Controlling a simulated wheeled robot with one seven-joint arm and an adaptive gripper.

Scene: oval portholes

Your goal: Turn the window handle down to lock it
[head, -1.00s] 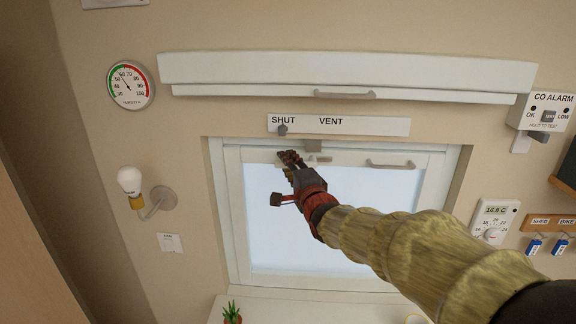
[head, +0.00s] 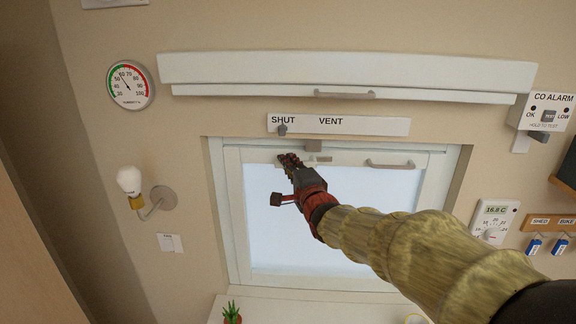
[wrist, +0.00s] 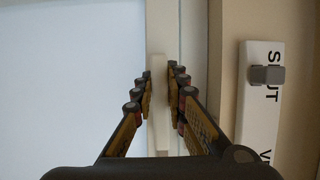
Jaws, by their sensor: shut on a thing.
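The window (head: 330,215) is a white-framed pane set in a recess in the wall. My gripper (head: 288,160) is at the upper left of its frame, over the top rail. In the wrist view, my gripper (wrist: 160,88) has one finger on each side of a pale bar, the window handle (wrist: 158,105), and is shut on it. The handle runs along the frame rail there, roughly level in the room. In the head view my fingers and wrist hide most of the handle. A small grey plate (head: 318,159) shows just right of the fingers.
Above the window is a SHUT/VENT strip (head: 360,125) with its grey slider (head: 282,129) at SHUT. A grey pull bar (head: 390,165) is on the top rail at right. A wall lamp (head: 130,183) stands out at left. A potted plant (head: 232,314) is below.

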